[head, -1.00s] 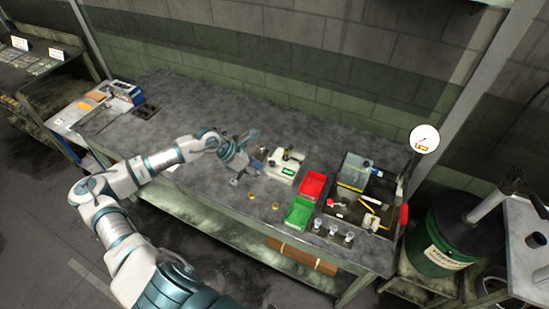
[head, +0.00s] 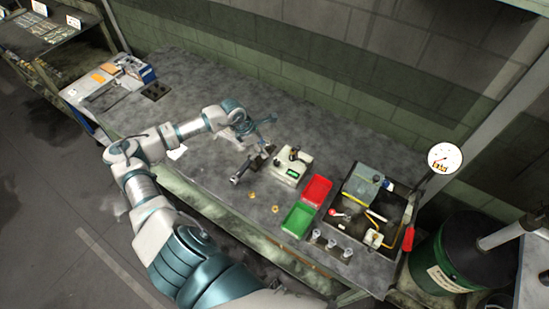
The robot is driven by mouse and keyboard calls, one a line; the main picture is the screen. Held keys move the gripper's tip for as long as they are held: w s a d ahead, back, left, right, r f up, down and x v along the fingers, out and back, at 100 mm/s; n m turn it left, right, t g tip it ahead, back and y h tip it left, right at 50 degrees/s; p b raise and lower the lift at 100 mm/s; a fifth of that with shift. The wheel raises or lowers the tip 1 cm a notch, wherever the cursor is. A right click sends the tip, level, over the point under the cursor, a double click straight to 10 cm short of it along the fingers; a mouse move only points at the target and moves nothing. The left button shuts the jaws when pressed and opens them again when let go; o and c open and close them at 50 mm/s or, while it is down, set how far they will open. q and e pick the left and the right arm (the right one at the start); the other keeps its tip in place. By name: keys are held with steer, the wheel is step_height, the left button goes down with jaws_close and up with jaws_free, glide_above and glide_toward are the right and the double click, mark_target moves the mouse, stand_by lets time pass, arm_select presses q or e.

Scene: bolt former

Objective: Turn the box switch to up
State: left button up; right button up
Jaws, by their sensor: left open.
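A cream box (head: 291,168) with a green panel on its front and a dark part on top stands on the grey workbench; it looks like the box with the switch. The switch position is too small to make out. My left gripper (head: 266,131) is open and empty, above the bench just left of and behind the cream box, apart from it as far as I can tell. A dark metal device (head: 243,170) stands left of the box, in front of the gripper. My right gripper is not in view.
A red bin (head: 316,190) and a green bin (head: 298,219) sit right of the box. A dark tray (head: 396,204) with parts and a round gauge (head: 444,158) are farther right. Small brass-coloured pieces (head: 251,195) lie in front. The bench behind is clear.

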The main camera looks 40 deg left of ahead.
mark_target(276, 161)
arm_select(q)
steer(key=x, duration=0.3)
steer(key=d+x, duration=0.1)
steer(key=x, duration=0.2)
steer(key=d+p+x, duration=0.1)
steer(key=x, duration=0.2)
steer(key=shift+w+d+r, duration=0.1)
steer(key=shift+w+d, duration=0.1)
steer(key=shift+d+f, duration=0.25)
steer(key=shift+d, duration=0.05)
steer(key=shift+w+a+f, duration=0.1)
steer(key=shift+a, duration=0.2)
steer(key=shift+a+f, duration=0.15)
steer(key=shift+a, duration=0.45)
steer(key=shift+a+f, duration=0.15)
steer(key=shift+a, duration=0.4)
steer(key=c, duration=1)
steer(key=shift+d+r, duration=0.15)
steer(key=shift+d, duration=0.05)
jaws_close()
steer(key=shift+d+r, duration=0.1)
steer(key=shift+d, duration=0.2)
steer(key=shift+d+r, duration=0.1)
steer(key=shift+d, duration=0.25)
steer(key=shift+w, duration=0.1)
steer(key=shift+a, duration=0.3)
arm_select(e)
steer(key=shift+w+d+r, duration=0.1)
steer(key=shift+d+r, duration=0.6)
